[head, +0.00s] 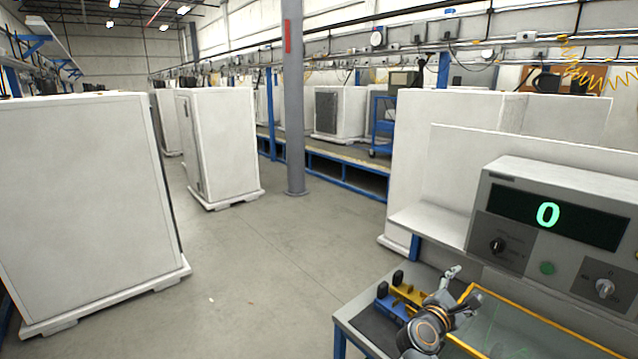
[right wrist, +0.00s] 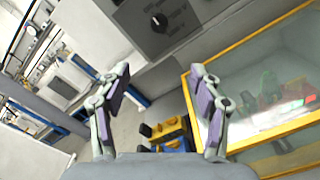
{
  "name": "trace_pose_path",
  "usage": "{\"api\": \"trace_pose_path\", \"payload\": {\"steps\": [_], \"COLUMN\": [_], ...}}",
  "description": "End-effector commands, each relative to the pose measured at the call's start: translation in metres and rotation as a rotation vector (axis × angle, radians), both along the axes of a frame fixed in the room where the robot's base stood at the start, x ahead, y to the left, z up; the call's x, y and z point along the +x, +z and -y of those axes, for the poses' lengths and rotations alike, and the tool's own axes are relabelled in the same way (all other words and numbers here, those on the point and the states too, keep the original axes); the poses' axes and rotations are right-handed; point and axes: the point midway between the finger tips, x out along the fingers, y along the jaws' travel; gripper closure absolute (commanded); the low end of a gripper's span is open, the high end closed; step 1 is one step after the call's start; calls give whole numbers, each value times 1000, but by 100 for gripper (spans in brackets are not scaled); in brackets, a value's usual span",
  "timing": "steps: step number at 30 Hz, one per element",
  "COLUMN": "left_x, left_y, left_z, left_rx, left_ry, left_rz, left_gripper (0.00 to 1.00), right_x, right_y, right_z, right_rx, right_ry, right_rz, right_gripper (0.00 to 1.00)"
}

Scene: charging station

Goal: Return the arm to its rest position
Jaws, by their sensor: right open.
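My right arm's grey wrist with orange rings stands over the front of the workstation table in the head view. My right gripper (head: 460,287) points away from me there and looks small. In the right wrist view its two fingers with purple pads stand wide apart, and the gripper (right wrist: 161,82) has nothing between them. My left arm and left gripper are in neither view.
A charging console (head: 545,215) with a green "0" stands behind the gripper. A yellow-framed clear case (right wrist: 250,140) lies close on the right. A blue-and-yellow holder (head: 390,303) with black tops stands left of the wrist.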

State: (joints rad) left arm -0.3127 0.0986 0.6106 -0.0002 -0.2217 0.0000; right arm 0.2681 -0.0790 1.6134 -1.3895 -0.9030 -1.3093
Motion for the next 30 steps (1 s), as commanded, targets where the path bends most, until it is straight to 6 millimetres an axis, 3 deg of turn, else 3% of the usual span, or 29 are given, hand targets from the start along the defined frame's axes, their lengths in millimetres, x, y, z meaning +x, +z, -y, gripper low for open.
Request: {"api": "trace_pose_path", "payload": {"steps": [11, 17, 24, 30], "left_x": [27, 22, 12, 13], "left_y": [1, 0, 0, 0], "left_z": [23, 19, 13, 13], "left_rx": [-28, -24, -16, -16], "left_ry": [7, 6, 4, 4], "left_rz": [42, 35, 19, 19], "left_gripper": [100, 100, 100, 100], "right_x": [-61, -117, -195, -253], "right_y": [-66, -116, -166, -184], "right_z": [15, 10, -25, -65], "right_rx": [429, 798, 1267, 1557], "right_ry": [-85, -197, -412, -617], "right_rz": [156, 271, 369, 382], "right_gripper": [35, 35, 35, 35]}}
